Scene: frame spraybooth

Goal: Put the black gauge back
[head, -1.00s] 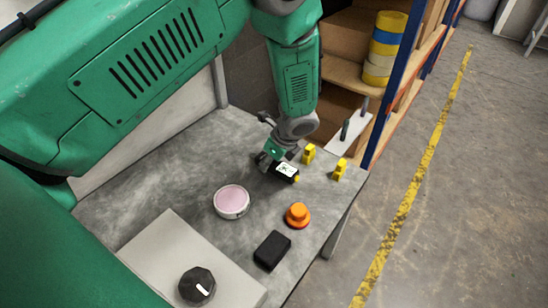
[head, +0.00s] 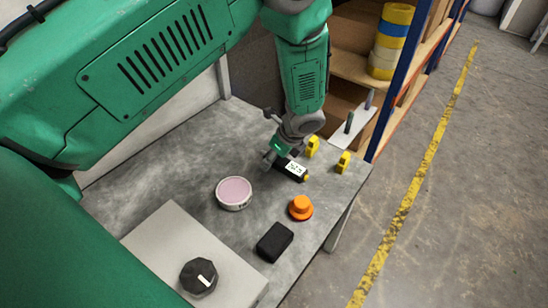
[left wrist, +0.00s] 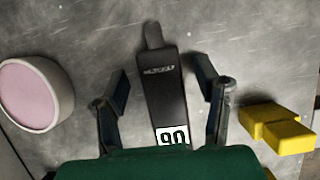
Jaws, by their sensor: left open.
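The black gauge (head: 291,169), with a white display and a yellow end, is at the far end of the grey table, near two yellow blocks (head: 313,146) (head: 343,162). In the left wrist view the gauge (left wrist: 162,90) points away from me, its display (left wrist: 172,136) near my palm. My left gripper (head: 279,163) is open around it. The fingers (left wrist: 165,88) stand on both sides with gaps. It seems to lie on the table outside the yellow blocks; contact underneath is hidden. One yellow block (left wrist: 277,128) is right of my fingers. My right gripper is not in view.
A round pink-topped tin (head: 234,193), an orange knob-shaped piece (head: 300,208) and a black block (head: 275,242) stand on the table. A pale box with a black dial (head: 199,277) is at the near end. Shelving (head: 375,90) stands beyond the table's far edge.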

